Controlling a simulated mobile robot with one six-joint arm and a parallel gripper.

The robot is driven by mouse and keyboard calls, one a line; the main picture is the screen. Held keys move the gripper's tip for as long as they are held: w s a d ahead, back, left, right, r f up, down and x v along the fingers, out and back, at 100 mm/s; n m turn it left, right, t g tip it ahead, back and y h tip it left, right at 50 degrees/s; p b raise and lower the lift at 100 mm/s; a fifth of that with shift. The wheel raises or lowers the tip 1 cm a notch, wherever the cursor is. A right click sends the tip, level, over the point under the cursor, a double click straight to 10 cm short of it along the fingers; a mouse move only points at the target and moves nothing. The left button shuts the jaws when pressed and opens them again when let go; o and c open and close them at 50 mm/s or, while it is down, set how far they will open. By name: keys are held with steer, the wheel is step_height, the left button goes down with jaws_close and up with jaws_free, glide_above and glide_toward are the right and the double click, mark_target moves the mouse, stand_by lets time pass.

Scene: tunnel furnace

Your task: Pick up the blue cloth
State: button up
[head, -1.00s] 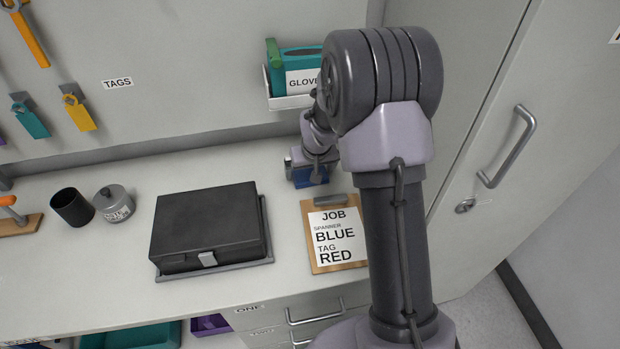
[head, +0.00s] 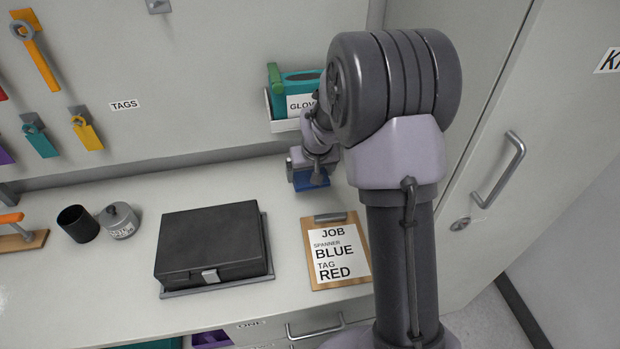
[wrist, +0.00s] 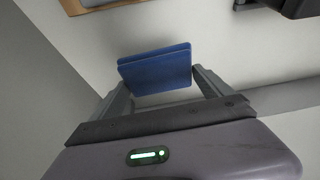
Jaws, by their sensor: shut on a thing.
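The blue cloth (wrist: 156,70) is a folded blue pad between the fingers of my gripper (wrist: 163,88) in the wrist view. My gripper is shut on it, one finger at each side. In the head view the blue cloth (head: 312,181) shows just below my gripper (head: 310,172), at the back of the worktop behind the clipboard. My arm hides part of the area around it. I cannot tell whether the cloth still touches the worktop.
A clipboard (head: 336,250) with a job sheet lies in front of my gripper. A black case (head: 210,245) sits on the worktop (head: 110,290) to the left. A glove box (head: 298,82) hangs on the wall above. A tall cabinet (head: 490,120) stands at the right.

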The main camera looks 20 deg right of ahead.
steer(key=s+a, duration=0.1)
steer(key=s, duration=0.5)
steer(key=s+a+b, duration=0.1)
steer(key=s, duration=0.6)
steer(key=s+a, duration=0.2)
steer(key=s, duration=0.4)
steer(key=shift+s+r+b, duration=0.15)
steer(key=shift+r+b, duration=0.1)
steer(key=shift+b, duration=0.05)
steer(key=o, duration=0.6)
steer(key=c, duration=0.5)
steer(key=shift+o, duration=0.2)
